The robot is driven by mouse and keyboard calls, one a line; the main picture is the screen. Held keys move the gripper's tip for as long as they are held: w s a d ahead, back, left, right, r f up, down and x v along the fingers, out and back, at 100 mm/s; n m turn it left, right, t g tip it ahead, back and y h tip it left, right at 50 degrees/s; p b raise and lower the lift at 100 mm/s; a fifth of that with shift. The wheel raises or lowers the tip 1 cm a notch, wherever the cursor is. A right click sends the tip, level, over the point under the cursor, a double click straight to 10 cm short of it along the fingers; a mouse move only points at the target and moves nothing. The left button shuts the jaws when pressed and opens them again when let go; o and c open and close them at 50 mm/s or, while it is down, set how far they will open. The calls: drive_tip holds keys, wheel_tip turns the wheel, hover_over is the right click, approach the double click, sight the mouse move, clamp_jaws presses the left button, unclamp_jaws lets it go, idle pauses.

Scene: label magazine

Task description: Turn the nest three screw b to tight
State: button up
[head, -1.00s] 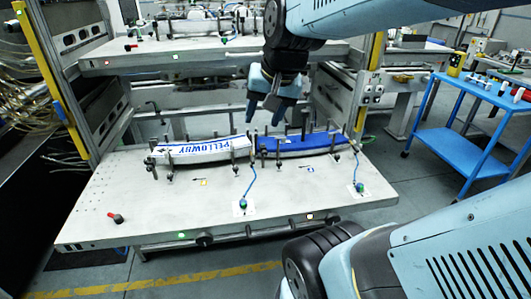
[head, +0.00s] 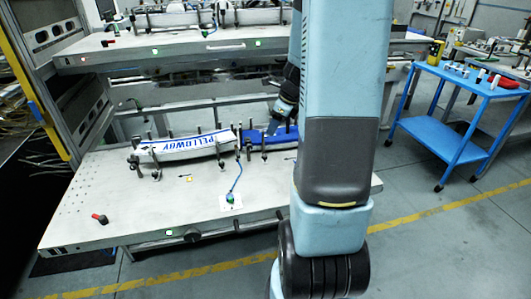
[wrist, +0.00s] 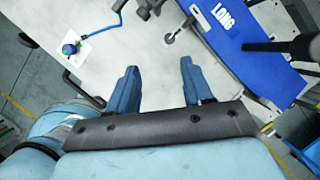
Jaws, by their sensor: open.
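My gripper (head: 281,122) is low over the right part of the grey shelf plate (head: 130,205), partly hidden by my own arm. In the wrist view, my gripper (wrist: 158,66) has its two blue fingers apart with nothing between them. A blue label stack marked "LONG" (wrist: 235,30) lies ahead and right of the fingers; in the head view its left part shows (head: 257,137). A dark screw or clamp post with a round grey foot (wrist: 173,37) stands beside the stack, apart from the fingertips. I cannot tell which screw is nest three's screw b.
A white stack marked "PELLOWBY" (head: 185,145) lies left among several dark posts. A blue-green plug with a blue cable (head: 230,197) and a red-tipped handle (head: 99,218) are on the plate. An upper shelf (head: 160,52) overhangs behind. A blue cart (head: 440,138) stands right.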

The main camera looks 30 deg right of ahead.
drive_tip(key=d+f+m, duration=0.2)
approach(265, 155)
drive_tip(key=x, duration=0.8)
drive_tip(key=shift+s, duration=0.1)
drive_tip(key=shift+c, duration=0.2)
